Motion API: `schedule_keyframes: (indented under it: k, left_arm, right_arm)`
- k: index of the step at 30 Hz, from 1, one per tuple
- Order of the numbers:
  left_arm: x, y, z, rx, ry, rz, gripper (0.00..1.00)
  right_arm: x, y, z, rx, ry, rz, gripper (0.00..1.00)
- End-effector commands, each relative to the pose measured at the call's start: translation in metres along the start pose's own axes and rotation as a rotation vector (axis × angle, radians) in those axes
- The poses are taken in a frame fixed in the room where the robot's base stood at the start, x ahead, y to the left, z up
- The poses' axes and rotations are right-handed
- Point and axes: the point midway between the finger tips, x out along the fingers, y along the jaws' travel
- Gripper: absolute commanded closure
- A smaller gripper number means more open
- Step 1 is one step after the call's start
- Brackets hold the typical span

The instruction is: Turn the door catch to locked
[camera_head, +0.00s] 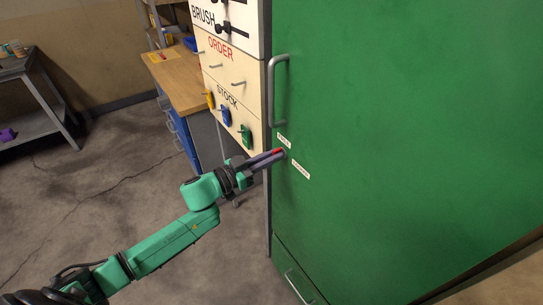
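The tall green cabinet door (410,130) fills the right of the view. A small red catch (279,151) sits near its left edge, below the grey handle (277,92). A white label (284,140) is just above the catch and another white label (301,170) is below right of it; their words are too small to read surely. My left gripper (277,156) reaches in from the left, its fingertips at the catch and partly covering it. The fingers are close together; whether they grip the catch is unclear. My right gripper is out of view.
A cream board (228,80) with hooks and colored items stands left of the door. A wooden-topped workbench (178,75) is behind it. A grey metal cart (30,105) stands at far left. A lower green drawer (290,272) has its own handle. The concrete floor between is clear.

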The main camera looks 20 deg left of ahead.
Motion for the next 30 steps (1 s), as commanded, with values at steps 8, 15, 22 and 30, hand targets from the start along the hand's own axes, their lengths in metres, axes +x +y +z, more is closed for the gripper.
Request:
schedule_keyframes:
  k: [8, 15, 22, 30]
  left_arm:
    - [0.000, 0.001, 0.000, 0.018, 0.001, 0.001, 1.00]
    - [0.000, 0.001, 0.001, 0.115, 0.001, 0.001, 1.00]
    - [0.000, 0.002, 0.001, 0.294, 0.002, 0.000, 1.00]
    - [0.000, 0.003, 0.003, 0.551, 0.001, 0.000, 1.00]
  right_arm:
    - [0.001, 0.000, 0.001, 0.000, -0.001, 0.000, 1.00]
    - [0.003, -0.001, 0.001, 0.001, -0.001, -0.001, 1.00]
    - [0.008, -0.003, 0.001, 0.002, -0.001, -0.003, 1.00]
    - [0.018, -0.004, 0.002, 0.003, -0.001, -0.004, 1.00]
